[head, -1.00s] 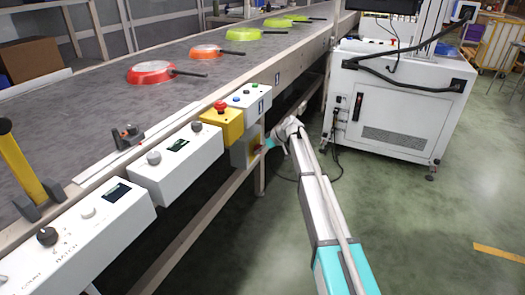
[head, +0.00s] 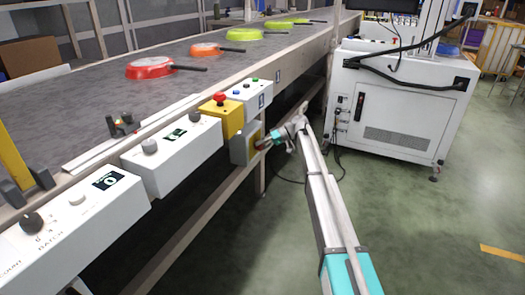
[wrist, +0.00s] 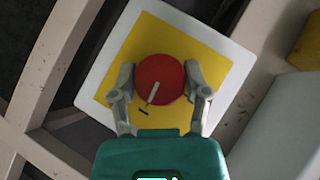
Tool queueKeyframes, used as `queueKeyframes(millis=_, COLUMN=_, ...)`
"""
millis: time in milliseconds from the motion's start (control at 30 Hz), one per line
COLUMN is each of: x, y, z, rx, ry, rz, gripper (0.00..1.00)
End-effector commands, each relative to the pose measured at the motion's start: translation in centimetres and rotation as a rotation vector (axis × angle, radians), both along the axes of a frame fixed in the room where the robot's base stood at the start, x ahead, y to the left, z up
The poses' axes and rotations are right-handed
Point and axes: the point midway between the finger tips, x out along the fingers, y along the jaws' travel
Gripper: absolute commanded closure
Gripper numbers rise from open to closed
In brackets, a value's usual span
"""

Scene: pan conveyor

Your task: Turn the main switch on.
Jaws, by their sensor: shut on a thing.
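The main switch is a round red knob (wrist: 160,78) with a white line, on a yellow plate (wrist: 122,62) of a pale box. In the wrist view the white line runs slightly tilted, its lower end near a short dark mark on the plate. My gripper (wrist: 160,88) has one finger on each side of the knob and is shut on it. In the head view the grey switch box (head: 240,152) hangs below the conveyor's edge, and my gripper (head: 266,141) reaches it from the right; the knob is mostly hidden there.
Above it are a yellow box with a red emergency button (head: 219,98) and a white button box (head: 250,93). White control boxes (head: 170,155) line the conveyor (head: 90,110), which bears red, orange and green pans. A white cabinet (head: 400,105) stands right; the green floor is open.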

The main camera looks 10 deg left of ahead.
Motion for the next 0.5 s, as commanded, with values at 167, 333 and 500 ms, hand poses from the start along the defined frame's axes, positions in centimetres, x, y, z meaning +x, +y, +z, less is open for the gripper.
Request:
queueKeyframes(millis=167, x=-0.21, y=0.22, z=-0.04, rx=0.013, ry=0.037, rz=0.005, gripper=0.86)
queueKeyframes(millis=333, x=-0.23, y=0.20, z=0.05, rx=0.015, ry=0.045, rz=0.004, gripper=0.86)
queueKeyframes(millis=500, x=-0.22, y=0.16, z=0.05, rx=0.016, ry=0.045, rz=0.003, gripper=0.87)
